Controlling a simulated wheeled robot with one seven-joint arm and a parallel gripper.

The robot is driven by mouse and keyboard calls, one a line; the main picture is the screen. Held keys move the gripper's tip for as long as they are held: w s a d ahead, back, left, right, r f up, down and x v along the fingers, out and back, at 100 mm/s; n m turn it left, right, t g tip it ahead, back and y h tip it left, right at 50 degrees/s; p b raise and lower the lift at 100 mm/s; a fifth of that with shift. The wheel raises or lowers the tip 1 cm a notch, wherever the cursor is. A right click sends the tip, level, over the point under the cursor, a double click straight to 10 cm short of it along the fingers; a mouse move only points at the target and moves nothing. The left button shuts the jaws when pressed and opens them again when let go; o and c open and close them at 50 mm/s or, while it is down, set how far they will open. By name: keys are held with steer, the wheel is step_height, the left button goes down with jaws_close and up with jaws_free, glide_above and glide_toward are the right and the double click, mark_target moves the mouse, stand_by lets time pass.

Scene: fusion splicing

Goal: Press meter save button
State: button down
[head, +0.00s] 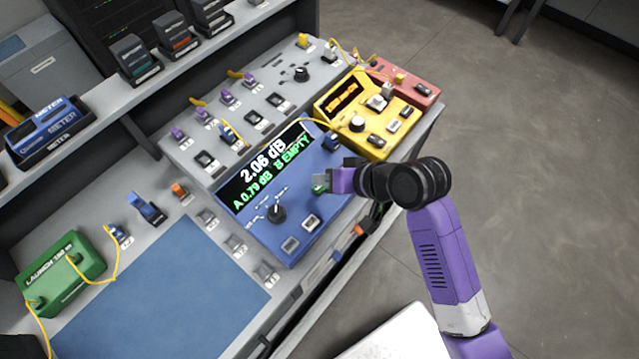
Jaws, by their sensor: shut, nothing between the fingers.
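The blue meter (258,232) sits on the bench, with a lit display (268,165) reading "2.06 dB", "A 0.79 dB" and "B EMPTY". It has a black knob (277,213) and pale buttons along its front edge, one (290,245) nearer the left and one (312,222) in the middle. A greenish button (318,190) shows farther right. My gripper (320,182) comes from the right and is shut and empty, with its tips at the greenish button. The tips partly cover it, and I cannot tell whether they touch it. The button labels are too small to read.
A yellow device (350,118) and a red device (418,93) stand behind my gripper. A grey panel (262,90) with ports and cables is behind the meter. A blue mat (165,290) and a green launch box (62,268) lie left. A blue meter case (48,130) is on the shelf.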

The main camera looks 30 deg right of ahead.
mark_target(323, 189)
steer(key=shift+f, duration=0.45)
steer(key=shift+f, duration=0.45)
stand_by(0.8)
steer(key=shift+r, duration=0.1)
steer(key=shift+r+p, duration=0.8)
steer(key=shift+p, duration=0.1)
step_height(323, 189, up, 5)
steer(key=p, duration=0.5)
stand_by(0.9)
